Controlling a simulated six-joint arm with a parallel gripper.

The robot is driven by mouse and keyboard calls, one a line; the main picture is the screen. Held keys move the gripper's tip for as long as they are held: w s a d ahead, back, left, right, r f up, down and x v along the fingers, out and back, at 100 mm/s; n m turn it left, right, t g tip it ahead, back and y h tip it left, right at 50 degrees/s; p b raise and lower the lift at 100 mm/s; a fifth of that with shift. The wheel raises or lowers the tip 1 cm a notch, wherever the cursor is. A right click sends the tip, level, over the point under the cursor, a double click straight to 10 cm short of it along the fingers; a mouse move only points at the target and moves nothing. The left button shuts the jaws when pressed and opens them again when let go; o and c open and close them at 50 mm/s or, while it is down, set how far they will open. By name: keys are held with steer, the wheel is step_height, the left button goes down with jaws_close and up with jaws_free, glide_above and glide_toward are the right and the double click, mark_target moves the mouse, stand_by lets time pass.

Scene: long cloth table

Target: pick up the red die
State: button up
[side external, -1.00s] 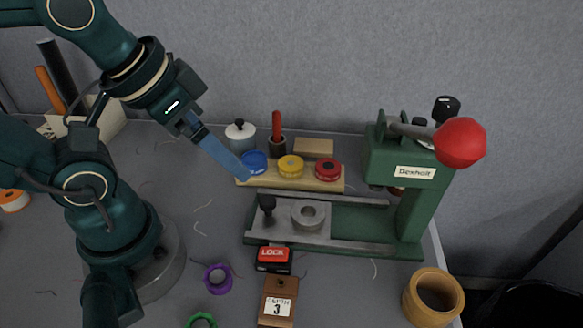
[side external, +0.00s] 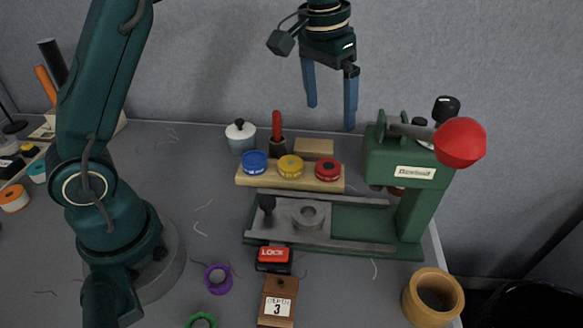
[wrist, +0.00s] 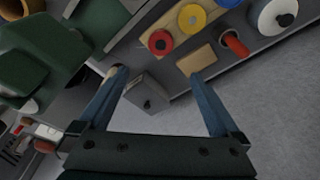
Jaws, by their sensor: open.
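The red die (side external: 328,169) is a round disc at the right end of a wooden rack (side external: 244,181), beside a yellow die (side external: 291,167) and a blue die (side external: 255,162). My gripper (side external: 331,116) is open and empty, pointing down, with blue fingers. In the side view it hangs above and apart from the rack. In the wrist view the red die (wrist: 160,42) shows beyond the open fingertips (wrist: 158,72), near the middle, with the yellow die (wrist: 192,18) to its right.
A green press (side external: 415,170) with a red-ball lever (side external: 460,142) stands right of the rack. A wooden block (side external: 314,147), a red-handled tool (side external: 277,128) and a white pot (side external: 240,136) stand behind it. A grey box (wrist: 152,92) shows between my fingers in the wrist view.

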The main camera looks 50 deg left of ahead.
steer(key=g, duration=0.2)
glide_above(329, 166)
step_height(329, 166, down, 8)
steer(key=shift+w+r, duration=0.1)
steer(key=shift+r, duration=0.05)
steer(key=shift+f, duration=2.75)
jaws_close()
